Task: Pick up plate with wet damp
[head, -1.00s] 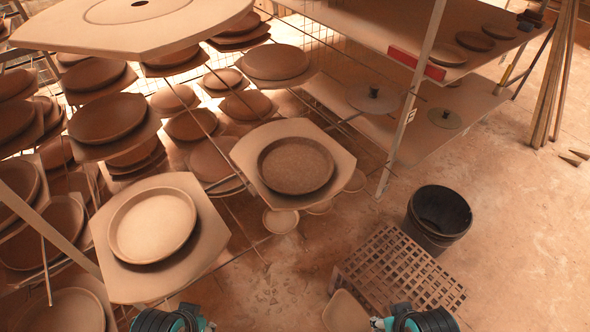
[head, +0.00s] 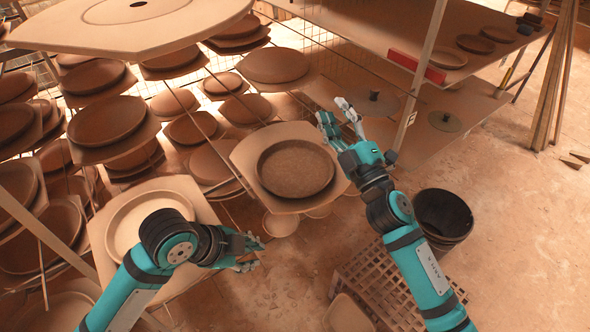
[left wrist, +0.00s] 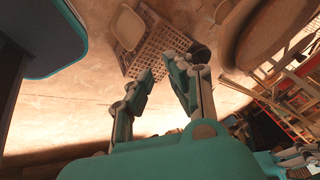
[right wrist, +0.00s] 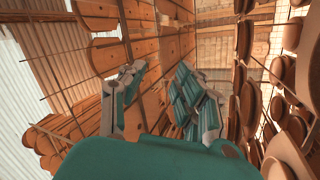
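The darker, damp-looking round plate (head: 296,168) lies on a pale octagonal board (head: 254,150) at the middle of the head view. My right gripper (head: 333,111) is open and empty, above and to the right of that plate, apart from it in the picture. Its spread fingers also show in the right wrist view (right wrist: 160,95). My left gripper (head: 256,252) is open and empty, below and to the left of the plate. Its parted fingers show in the left wrist view (left wrist: 165,85). My left arm covers part of a lighter plate (head: 130,215) on another board.
Racks of plates on boards (head: 108,125) fill the left side. A large board (head: 130,30) overhangs the upper left. A table (head: 450,95) with an upright post (head: 420,75) stands at the right. A black bucket (head: 443,215) and slatted crate (head: 365,275) stand below.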

